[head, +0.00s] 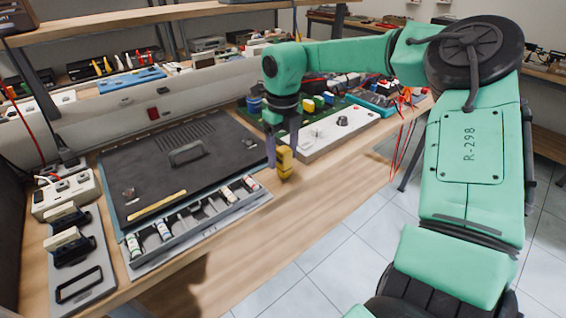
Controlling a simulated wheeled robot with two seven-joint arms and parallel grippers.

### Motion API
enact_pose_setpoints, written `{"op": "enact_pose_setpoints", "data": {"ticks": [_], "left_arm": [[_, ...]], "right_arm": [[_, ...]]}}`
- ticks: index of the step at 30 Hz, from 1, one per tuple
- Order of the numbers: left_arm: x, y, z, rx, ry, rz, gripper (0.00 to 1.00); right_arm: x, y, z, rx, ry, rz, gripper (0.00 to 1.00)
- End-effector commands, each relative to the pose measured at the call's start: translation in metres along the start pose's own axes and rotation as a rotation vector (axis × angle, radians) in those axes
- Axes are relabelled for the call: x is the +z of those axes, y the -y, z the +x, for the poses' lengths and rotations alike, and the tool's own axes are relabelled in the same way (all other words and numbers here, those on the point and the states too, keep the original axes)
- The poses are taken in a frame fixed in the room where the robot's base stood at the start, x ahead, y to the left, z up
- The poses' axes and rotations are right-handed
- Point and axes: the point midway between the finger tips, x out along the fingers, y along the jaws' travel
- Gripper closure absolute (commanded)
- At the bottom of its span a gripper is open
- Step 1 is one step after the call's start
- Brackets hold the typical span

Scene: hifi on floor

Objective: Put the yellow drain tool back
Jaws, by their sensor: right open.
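A small yellow block-shaped tool (285,162), which looks like the yellow drain tool, is at the bench top's front part, right of the black panel. My right gripper (281,156) points down over it with its fingers open. One finger is left of the tool and the other is behind or beside its upper part. I cannot tell whether the fingers touch it, or whether its lower end rests on the wood. My left gripper is not in view.
A large black panel with a handle (187,153) lies left of the gripper, with a grey tray of small bottles (200,222) along its front. Bare wood (245,235) is clear in front.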

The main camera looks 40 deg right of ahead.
Motion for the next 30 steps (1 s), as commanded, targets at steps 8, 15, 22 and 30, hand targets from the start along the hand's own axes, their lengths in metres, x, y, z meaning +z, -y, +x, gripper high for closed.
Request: {"op": "enact_pose_setpoints", "data": {"ticks": [8,15,22,30], "left_arm": [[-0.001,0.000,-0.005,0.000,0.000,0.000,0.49],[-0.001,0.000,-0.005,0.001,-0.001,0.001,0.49],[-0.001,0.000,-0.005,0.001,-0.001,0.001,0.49],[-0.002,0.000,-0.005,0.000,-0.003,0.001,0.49]], "right_arm": [[0.001,0.000,-0.073,-0.002,0.002,0.000,0.33],[0.000,0.000,-0.086,0.000,-0.001,-0.001,0.33],[0.000,0.000,-0.086,0.000,-0.001,-0.001,0.33],[0.000,0.000,-0.086,0.000,-0.001,-0.001,0.33]]}}
